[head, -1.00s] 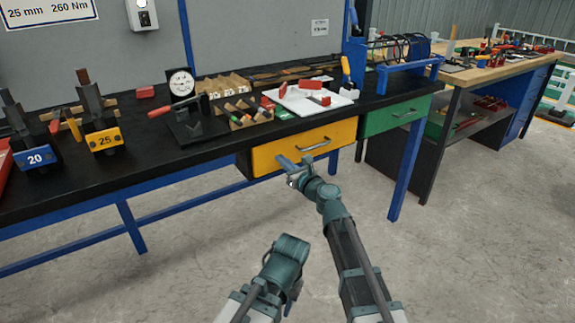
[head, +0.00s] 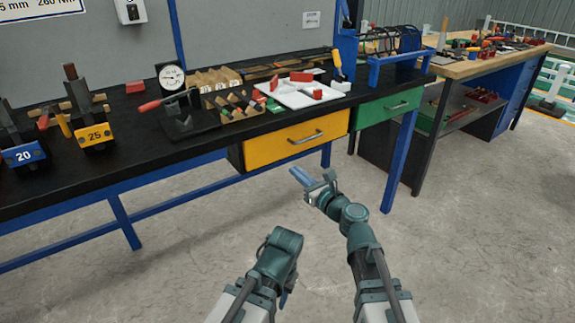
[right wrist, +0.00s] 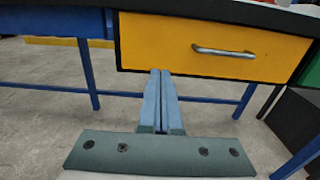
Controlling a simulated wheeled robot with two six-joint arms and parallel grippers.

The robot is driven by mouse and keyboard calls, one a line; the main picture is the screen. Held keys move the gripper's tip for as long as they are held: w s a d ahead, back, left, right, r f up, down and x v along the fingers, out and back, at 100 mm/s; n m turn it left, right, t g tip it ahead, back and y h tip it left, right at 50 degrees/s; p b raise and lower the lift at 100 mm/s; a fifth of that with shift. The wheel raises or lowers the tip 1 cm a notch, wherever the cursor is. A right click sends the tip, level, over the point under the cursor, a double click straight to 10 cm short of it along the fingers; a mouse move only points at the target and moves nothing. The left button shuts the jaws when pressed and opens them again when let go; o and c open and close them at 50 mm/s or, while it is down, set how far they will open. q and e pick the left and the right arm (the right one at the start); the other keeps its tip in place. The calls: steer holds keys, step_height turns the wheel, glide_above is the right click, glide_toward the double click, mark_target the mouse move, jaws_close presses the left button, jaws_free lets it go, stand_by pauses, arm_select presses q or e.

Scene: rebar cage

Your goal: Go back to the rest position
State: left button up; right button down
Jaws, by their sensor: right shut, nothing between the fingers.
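My right gripper (head: 301,176) is shut and empty, over the floor in front of the workbench. In the right wrist view its two blue fingers (right wrist: 159,75) lie together below the yellow drawer (right wrist: 180,42). The yellow drawer (head: 296,139) is shut, and the gripper is apart from its metal handle (head: 305,137). My left arm (head: 277,262) is folded low in the middle of the head view. Its fingers cannot be made out.
The black workbench (head: 110,166) holds a white tray (head: 299,102), a dial gauge (head: 171,77) and numbered blocks. A green drawer (head: 388,108) is right of the yellow one. A wooden-topped bench (head: 470,64) stands at the right. The concrete floor (head: 190,240) in front is clear.

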steer(key=shift+v, duration=0.95)
